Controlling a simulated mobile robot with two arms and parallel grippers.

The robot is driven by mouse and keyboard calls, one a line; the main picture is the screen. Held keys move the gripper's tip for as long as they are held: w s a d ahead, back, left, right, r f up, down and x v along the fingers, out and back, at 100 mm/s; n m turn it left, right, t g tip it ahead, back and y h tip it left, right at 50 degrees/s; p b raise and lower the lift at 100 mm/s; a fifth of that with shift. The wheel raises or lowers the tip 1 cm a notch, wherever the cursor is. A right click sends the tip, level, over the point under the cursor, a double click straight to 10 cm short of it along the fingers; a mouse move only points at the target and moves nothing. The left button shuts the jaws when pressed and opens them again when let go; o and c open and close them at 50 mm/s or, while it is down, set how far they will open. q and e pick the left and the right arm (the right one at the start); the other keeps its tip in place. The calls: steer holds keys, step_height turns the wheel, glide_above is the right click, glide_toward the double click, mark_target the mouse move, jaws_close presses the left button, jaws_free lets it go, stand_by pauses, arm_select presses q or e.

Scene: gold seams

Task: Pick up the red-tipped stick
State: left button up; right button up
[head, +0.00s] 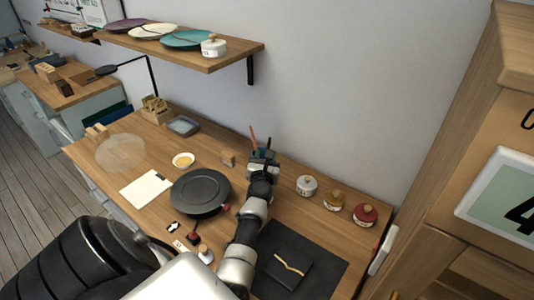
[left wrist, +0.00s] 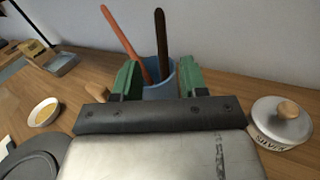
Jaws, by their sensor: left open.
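A blue cup (left wrist: 160,85) stands on the table near the wall, with two sticks leaning out of it. One is an orange-red stick (left wrist: 125,45) tilting left; the other is a dark brown stick (left wrist: 161,42), nearly upright. A separate red tip cannot be made out. In the head view the orange-red stick (head: 253,136) and dark stick (head: 268,143) rise just beyond my left gripper (head: 263,154). In the left wrist view, the green fingers of my left gripper (left wrist: 159,78) are open, one on each side of the cup; contact cannot be told. My right gripper is not in view.
A lidded white jar (left wrist: 281,121) stands right of the gripper. A yellow-filled bowl (head: 183,160) and black turntable (head: 201,191) lie left. A brown jar (head: 334,200) and red jar (head: 365,214) stand right. A shelf (head: 190,52) overhangs the back left.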

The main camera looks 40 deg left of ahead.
arm_select(q)
steer(key=x, duration=0.2)
steer(key=b+x, duration=0.1)
steer(key=x, duration=0.2)
steer(key=shift+w+d+f, duration=0.1)
steer(key=shift+f, duration=0.15)
steer(key=shift+r, duration=0.1)
steer(key=shift+d, duration=0.1)
steer(key=shift+c, duration=1)
jaws_close()
